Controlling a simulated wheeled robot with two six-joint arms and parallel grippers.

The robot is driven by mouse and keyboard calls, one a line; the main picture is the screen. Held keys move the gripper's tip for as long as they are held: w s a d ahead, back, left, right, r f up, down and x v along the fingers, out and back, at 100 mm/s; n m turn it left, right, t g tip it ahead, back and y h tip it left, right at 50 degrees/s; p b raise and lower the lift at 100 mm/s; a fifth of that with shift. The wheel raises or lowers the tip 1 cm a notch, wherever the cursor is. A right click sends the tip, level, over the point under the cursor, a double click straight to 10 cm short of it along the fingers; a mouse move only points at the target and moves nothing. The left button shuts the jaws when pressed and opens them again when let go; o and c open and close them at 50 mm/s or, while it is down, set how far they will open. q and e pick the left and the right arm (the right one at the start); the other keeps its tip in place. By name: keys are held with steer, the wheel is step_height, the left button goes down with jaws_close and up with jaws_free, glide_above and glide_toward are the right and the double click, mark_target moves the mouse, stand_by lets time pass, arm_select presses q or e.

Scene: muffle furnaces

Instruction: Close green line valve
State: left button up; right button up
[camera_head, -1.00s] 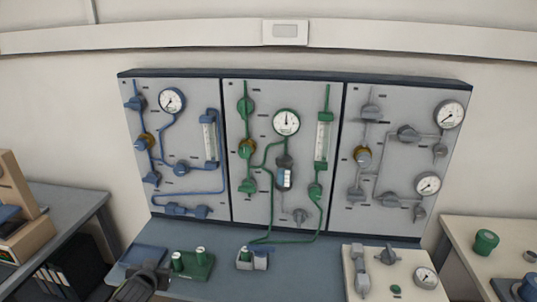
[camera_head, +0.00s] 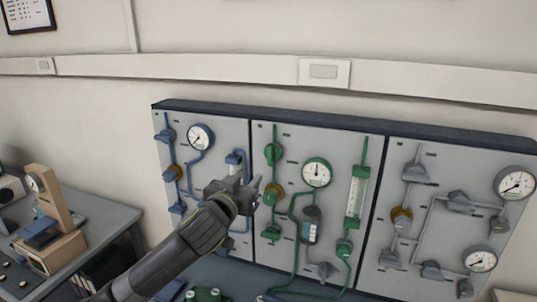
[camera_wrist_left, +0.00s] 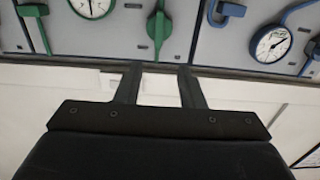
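The middle panel (camera_head: 288,140) carries the green line, with a green valve (camera_head: 272,154) at its upper left. My left gripper (camera_head: 252,188) is in front of the border between the blue and green panels. In the left wrist view its two fingers (camera_wrist_left: 158,72) stand apart with nothing between them. A green valve (camera_wrist_left: 158,28) shows beyond the fingertips, apart from them; that view looks upside down. My right gripper is not in view.
The blue panel (camera_head: 225,130) is partly hidden by my left arm. A green-line gauge (camera_head: 316,172) and flow tube (camera_head: 356,195) sit right of the valves. The right panel (camera_head: 455,160) has grey valves. A side table (camera_head: 110,222) with instruments stands at left.

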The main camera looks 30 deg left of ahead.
mark_target(269, 155)
arm_select(q)
steer(key=p+x, duration=0.2)
steer(key=x, duration=0.4)
steer(key=p+x, duration=0.1)
steer(key=x, duration=0.6)
steer(key=shift+d+p, duration=0.25)
steer(key=shift+p, duration=0.15)
steer(key=shift+w+a, duration=0.2)
steer(key=shift+w, duration=0.45)
steer(key=shift+c, duration=0.2)
jaws_close()
